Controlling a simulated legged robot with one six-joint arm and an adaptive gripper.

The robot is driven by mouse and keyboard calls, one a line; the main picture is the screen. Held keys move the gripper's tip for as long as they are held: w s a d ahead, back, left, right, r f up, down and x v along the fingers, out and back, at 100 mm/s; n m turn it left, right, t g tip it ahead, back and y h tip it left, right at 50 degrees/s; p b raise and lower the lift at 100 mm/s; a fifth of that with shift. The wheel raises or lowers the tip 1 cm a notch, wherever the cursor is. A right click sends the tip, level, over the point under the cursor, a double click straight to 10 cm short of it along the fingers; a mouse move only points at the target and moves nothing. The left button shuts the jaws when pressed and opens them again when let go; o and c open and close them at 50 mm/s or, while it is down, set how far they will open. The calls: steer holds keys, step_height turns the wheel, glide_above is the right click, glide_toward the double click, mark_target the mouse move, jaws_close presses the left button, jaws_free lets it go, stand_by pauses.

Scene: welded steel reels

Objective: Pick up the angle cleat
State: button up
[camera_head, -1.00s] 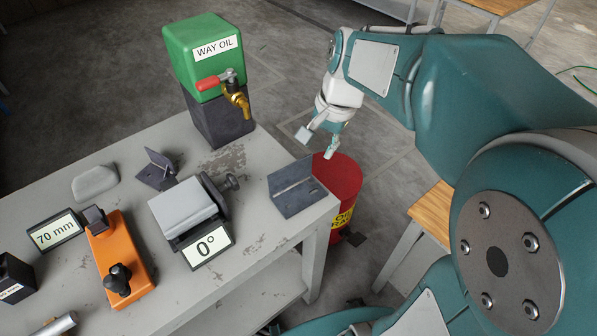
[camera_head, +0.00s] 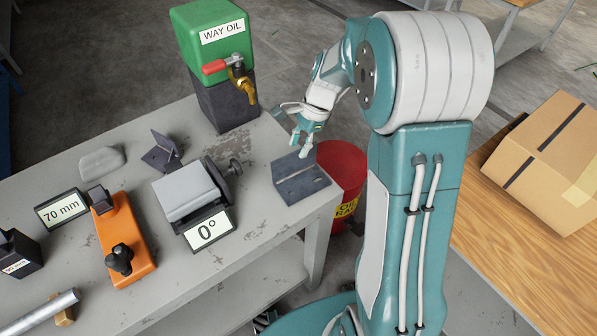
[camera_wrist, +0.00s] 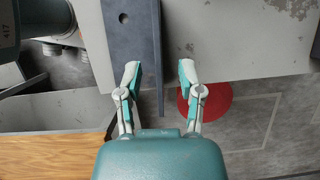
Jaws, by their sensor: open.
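The angle cleat (camera_head: 300,185), a dark grey L-shaped steel piece with holes, lies near the right corner of the grey table. In the wrist view the angle cleat (camera_wrist: 131,35) runs up the picture. Its narrow upright edge lies between the lines of the two fingers, and its flat leg passes under the left one. My gripper (camera_head: 301,147) is open and empty above the cleat's far edge. In the wrist view my gripper (camera_wrist: 160,75) shows both fingers apart; I cannot tell the exact height left between them and the cleat.
A smaller dark angle piece (camera_head: 163,158) stands farther left, behind a grey block marked 0° (camera_head: 186,190). The green oil can (camera_head: 212,40) with its tap is behind the cleat. A red drum (camera_head: 343,165) stands beyond the table's right edge. A cardboard box (camera_head: 550,150) is at right.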

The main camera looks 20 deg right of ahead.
mark_target(285, 177)
steer(key=x, duration=0.5)
steer(key=shift+a, duration=0.2)
steer(key=shift+f, duration=0.2)
stand_by(0.4)
jaws_close()
